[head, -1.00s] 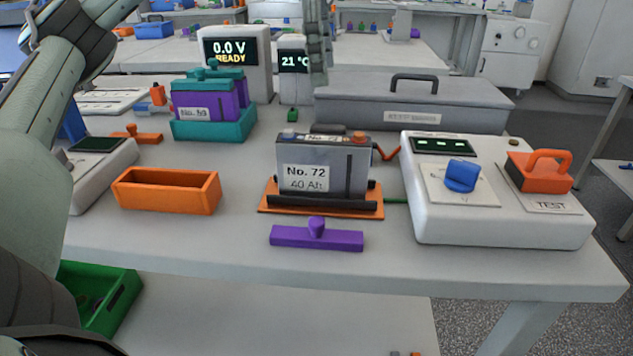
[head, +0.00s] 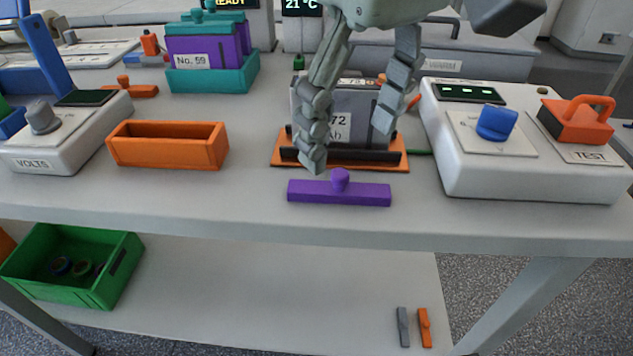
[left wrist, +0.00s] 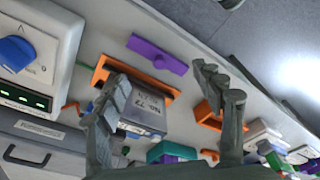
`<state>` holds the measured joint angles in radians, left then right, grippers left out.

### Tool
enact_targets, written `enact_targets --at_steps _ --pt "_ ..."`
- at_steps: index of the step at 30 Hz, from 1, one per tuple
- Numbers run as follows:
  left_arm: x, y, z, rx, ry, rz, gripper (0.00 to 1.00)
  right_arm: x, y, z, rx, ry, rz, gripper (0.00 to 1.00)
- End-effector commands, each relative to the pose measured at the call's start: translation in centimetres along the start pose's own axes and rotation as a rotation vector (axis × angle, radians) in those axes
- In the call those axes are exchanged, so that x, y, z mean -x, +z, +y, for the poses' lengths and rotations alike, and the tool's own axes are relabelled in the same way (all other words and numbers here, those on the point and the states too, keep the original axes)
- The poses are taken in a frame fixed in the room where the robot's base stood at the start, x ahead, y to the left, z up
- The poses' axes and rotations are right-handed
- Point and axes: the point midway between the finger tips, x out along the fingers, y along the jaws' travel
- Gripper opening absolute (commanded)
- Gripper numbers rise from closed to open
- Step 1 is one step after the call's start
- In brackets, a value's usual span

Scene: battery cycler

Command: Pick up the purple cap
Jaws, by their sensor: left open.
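The purple cap (head: 338,192) is a flat bar with a round knob on top. It lies on the table near the front edge, in front of the battery No. 72 (head: 352,112) in its orange holder (head: 398,160). My left gripper (head: 350,145) is open and empty, above and in front of the battery, behind the cap in the head view. Its fingers hide part of the battery. In the left wrist view the cap (left wrist: 157,53) lies beyond the spread fingers (left wrist: 165,90), apart from them. My right gripper is not in view.
An orange tray (head: 165,162) stands left of the cap. A white test unit (head: 530,180) with a blue knob and orange handle stands to the right. A green bin (head: 122,270) sits on the lower shelf. The table front beside the cap is clear.

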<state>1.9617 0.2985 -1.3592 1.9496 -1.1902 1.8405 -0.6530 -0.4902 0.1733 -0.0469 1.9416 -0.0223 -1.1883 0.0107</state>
Motion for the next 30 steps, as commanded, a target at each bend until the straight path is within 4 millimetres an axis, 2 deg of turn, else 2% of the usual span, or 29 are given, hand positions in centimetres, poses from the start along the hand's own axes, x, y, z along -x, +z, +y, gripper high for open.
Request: enact_targets --at_steps 8,15,23,30 --pt "-3.3 -0.4 -0.3 0.003 -0.003 -0.002 0.68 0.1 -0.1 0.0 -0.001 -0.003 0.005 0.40" --pt "-6.5 -0.5 -0.4 0.005 -0.002 -0.002 0.68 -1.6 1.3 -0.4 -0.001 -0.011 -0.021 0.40" --pt "-6.8 -0.5 -0.3 0.005 0.000 -0.002 0.68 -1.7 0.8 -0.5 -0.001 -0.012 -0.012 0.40" --pt "-6.8 -0.5 -0.3 0.005 0.000 -0.002 0.40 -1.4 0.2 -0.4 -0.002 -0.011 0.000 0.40"
